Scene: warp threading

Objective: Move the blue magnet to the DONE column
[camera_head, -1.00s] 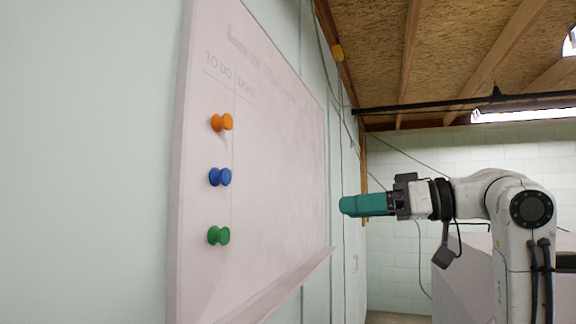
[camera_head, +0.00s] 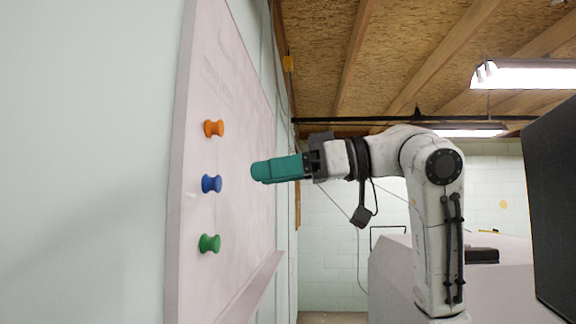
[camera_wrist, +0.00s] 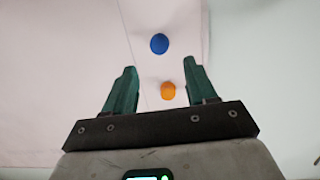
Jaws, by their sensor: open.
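The blue magnet (camera_head: 211,184) is a spool-shaped knob on the whiteboard (camera_head: 240,130), between the orange magnet (camera_head: 214,128) above and the green magnet (camera_head: 209,243) below. My gripper (camera_head: 254,172) points left toward the board, to the right of the blue magnet and apart from it. In the wrist view my gripper (camera_wrist: 156,68) has its two green fingers spread with nothing held. There the blue magnet (camera_wrist: 159,44) lies beyond the fingertips and the orange magnet (camera_wrist: 168,91) shows between the fingers. The board's heading is too faint to read now.
A ledge (camera_head: 258,286) juts out along the board's lower edge. A dark panel (camera_head: 552,205) stands at the far right. A pale grey block (camera_head: 393,280) stands behind my arm. The space between gripper and board looks clear.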

